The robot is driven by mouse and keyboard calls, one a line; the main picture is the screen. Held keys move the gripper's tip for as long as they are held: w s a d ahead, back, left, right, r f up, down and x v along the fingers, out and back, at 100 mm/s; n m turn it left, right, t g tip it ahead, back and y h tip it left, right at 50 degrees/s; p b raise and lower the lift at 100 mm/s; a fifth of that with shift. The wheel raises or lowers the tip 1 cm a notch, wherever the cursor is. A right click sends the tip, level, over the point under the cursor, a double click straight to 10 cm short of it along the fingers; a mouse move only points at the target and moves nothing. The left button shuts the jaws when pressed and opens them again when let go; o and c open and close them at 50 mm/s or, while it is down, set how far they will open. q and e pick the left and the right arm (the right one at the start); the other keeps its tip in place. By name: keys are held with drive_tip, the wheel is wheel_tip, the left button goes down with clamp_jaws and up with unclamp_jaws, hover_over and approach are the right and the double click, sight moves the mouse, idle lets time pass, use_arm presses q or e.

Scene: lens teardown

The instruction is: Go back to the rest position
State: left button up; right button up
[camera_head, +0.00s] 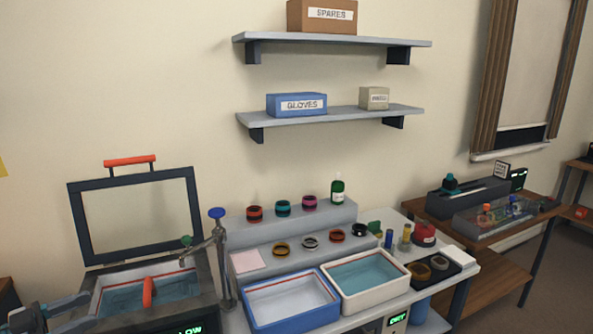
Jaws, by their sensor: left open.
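My left gripper (82,309) is at the bottom left corner, in front of the left edge of an open water bath (205,290). Its two grey-blue fingers are apart, with nothing seen between them. My right gripper is not in view. The bath's glass lid (137,215) stands raised, with a red handle (130,160) on top. Water and an orange-red piece (148,291) show inside the bath.
A blue-rimmed tray (290,325) and a white water tray (390,303) stand on the bench to the right. Behind them, a stepped rack (265,228) holds several coloured rings and a green bottle (338,189). A post with a blue knob (217,213) rises beside the bath.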

use_arm(q)
drive_tip(key=w+d+f+n+g+h, duration=0.1)
drive_tip(key=w+d+f+h, duration=0.15)
drive_tip(key=d, duration=0.65)
drive_tip(key=w+d+f+n+h, duration=0.1)
drive_tip(key=w+d+f+h, duration=0.2)
drive_tip(key=d, duration=0.6)
drive_tip(key=w+d+f+n+t+y, duration=0.1)
drive_tip(key=w+d+f+n+y, duration=0.1)
drive_tip(key=d+f+n+y, duration=0.9)
drive_tip(key=s+d+f+g+y, duration=0.1)
drive_tip(key=s+d+f+g, duration=0.2)
drive_tip(key=s+f, duration=0.5)
drive_tip(key=s+d+f+g, duration=0.3)
drive_tip(key=s+f, duration=0.2)
drive_tip(key=f, duration=0.4)
drive_tip(key=s+a+f+g+y, duration=0.1)
drive_tip(key=s+f+g, duration=0.1)
drive_tip(key=s, duration=0.5)
drive_tip(key=s+a+f+g+y, duration=0.1)
drive_tip(key=s+f+g, duration=0.2)
drive_tip(key=s, duration=0.5)
drive_tip(key=shift+g, duration=0.8)
drive_tip(key=shift+a+f, duration=0.1)
